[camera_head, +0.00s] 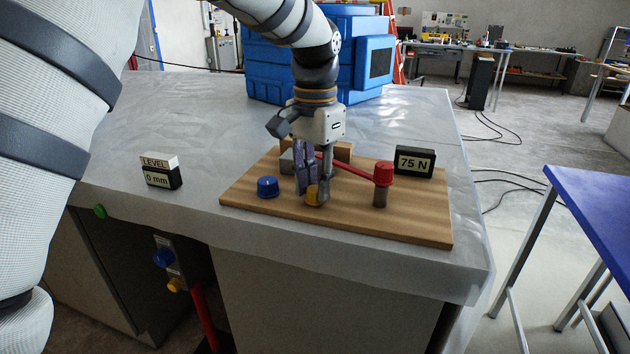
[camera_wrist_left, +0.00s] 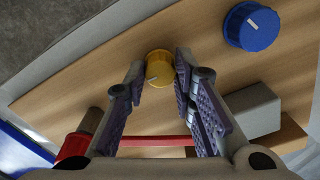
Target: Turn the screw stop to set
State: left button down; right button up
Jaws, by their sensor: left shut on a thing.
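A yellow knob (camera_head: 312,194) with a pale mark on its top sits on the wooden board (camera_head: 410,226); it also shows in the left wrist view (camera_wrist_left: 159,68). My left gripper (camera_head: 316,198) reaches down from above and is shut on the yellow knob, with a fingertip on either side of it. In the head view the fingers partly hide the knob. A blue knob (camera_head: 267,187) with a white mark stands to its left on the board. A red lever (camera_head: 345,166) runs behind the fingers to a red-capped metal post (camera_head: 381,192) at the right. My right gripper is not in view.
A display reading 75 N (camera_head: 414,162) stands at the board's back right. A LEVEL 0 mm display (camera_head: 161,172) stands on the grey sheet at the left. Blue containers (camera_head: 270,70) stand behind. A grey block (camera_wrist_left: 250,110) lies near the fingers.

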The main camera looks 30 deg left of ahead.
aim_at(315, 188)
pick_arm(q)
jog(key=c, duration=1.3)
grip_release()
jog(key=shift+c, duration=0.2)
notch_tip(315, 188, up, 12)
